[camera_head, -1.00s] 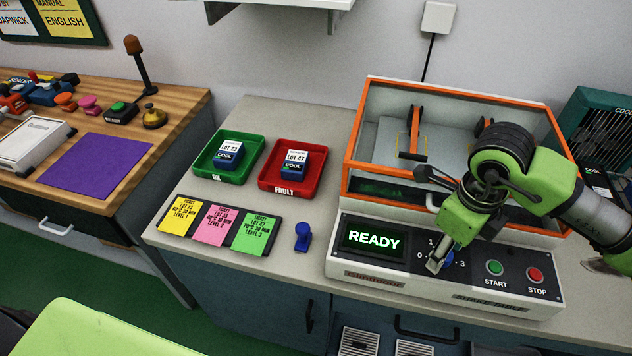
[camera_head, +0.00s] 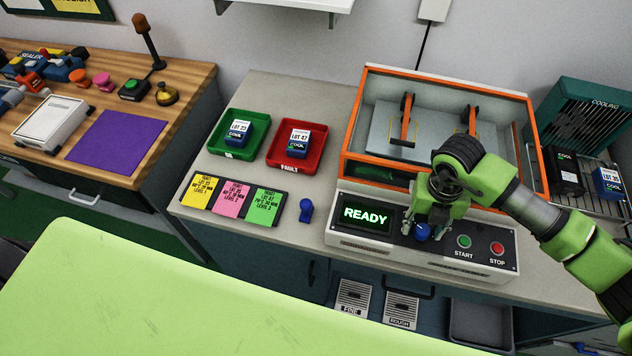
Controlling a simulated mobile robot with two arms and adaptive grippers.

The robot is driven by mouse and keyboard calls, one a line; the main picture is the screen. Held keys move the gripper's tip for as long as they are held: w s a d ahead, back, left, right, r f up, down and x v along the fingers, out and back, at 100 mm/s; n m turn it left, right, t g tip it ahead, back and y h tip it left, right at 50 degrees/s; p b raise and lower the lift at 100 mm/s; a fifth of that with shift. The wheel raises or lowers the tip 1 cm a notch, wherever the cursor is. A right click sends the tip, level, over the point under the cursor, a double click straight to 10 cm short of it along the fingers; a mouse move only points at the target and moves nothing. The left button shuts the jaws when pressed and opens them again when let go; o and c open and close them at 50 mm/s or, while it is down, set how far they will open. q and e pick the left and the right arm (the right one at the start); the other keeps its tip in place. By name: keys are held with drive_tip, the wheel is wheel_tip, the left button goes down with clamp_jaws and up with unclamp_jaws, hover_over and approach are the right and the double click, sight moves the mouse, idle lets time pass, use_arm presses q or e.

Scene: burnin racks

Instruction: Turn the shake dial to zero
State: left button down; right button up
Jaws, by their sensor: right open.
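The blue shake dial (camera_head: 422,232) sits on the front panel of the shake table (camera_head: 350,243), between the lit READY screen (camera_head: 367,214) and the START button. My right gripper (camera_head: 422,226) is open and points down at the dial, with its fingers at or just above it. I cannot tell whether they touch it. The gripper covers the numbers around the dial, so its setting is hidden. My left gripper is not in view.
A green START button (camera_head: 464,241) and a red STOP button (camera_head: 497,249) lie right of the dial. The orange-framed chamber (camera_head: 440,87) stands behind. A blue stamp (camera_head: 306,211), ticket cards, a green tray (camera_head: 222,150) and a red tray (camera_head: 280,157) are to the left.

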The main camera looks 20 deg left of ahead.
sight(418, 228)
drive_tip(key=shift+r+m+p, duration=0.4)
drive_tip(key=shift+m+p, duration=0.2)
drive_tip(key=shift+w+a+r+b, duration=0.1)
drive_tip(key=shift+r+b, duration=0.15)
drive_tip(key=shift+b, duration=0.55)
wheel_tip(418, 228, up, 12)
drive_tip(key=b, duration=0.4)
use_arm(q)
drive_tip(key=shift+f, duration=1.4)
use_arm(e)
drive_tip(key=s+a+r+n+g+y, duration=0.1)
drive_tip(key=s+a+y, duration=0.4)
drive_tip(key=a, duration=0.6)
drive_tip(key=s+a+r+n+g+y, duration=0.2)
drive_tip(key=s+a+r+y, duration=0.2)
drive_tip(key=a, duration=0.7)
drive_tip(key=shift+s+r+g+y, duration=0.25)
drive_tip(key=shift+s+g+y, duration=0.05)
drive_tip(key=shift+s+y, duration=0.65)
drive_tip(key=shift+w+a+f, duration=0.1)
drive_tip(key=shift+w, duration=0.05)
